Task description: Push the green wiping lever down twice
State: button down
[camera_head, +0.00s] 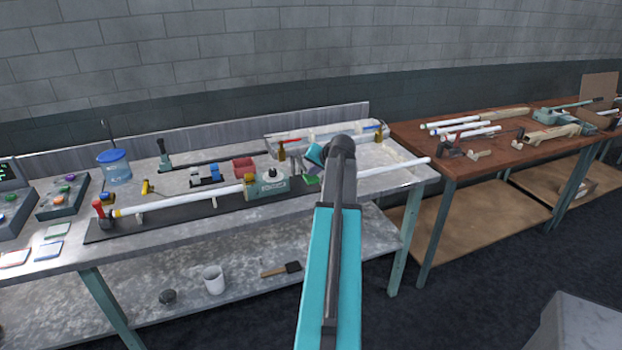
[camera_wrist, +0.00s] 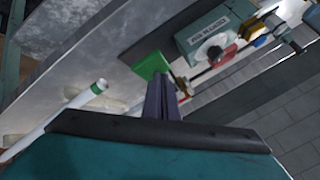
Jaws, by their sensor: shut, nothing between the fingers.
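The green lever (camera_head: 311,180) shows as a small bright green piece just right of the grey-green labelled housing (camera_head: 268,184) on the near table. In the wrist view the green lever (camera_wrist: 152,65) is a flat green paddle beside the same housing (camera_wrist: 212,38), which has a round black knob. My gripper (camera_wrist: 160,84) has its dark fingers shut and empty, with the tips just below the paddle in the picture. I cannot tell whether they touch it. In the head view my arm hides the fingers.
A long white tube (camera_head: 180,199) runs through the housing line and out to the right (camera_head: 395,168). A blue-lidded jar (camera_head: 116,167), control boxes (camera_head: 62,199) and small fittings stand on the left of the table. A wooden table (camera_head: 480,157) with more tubes stands to the right.

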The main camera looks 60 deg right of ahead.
aim_at(314, 180)
jog(key=shift+f+b, duration=1.15)
jog(key=shift+f, duration=1)
dwell(3.2)
jog(key=shift+r, duration=0.1)
dwell(0.5)
jog(key=shift+r+p, duration=1.45)
jog(key=shift+r, duration=1.2)
jog(key=shift+r, duration=0.1)
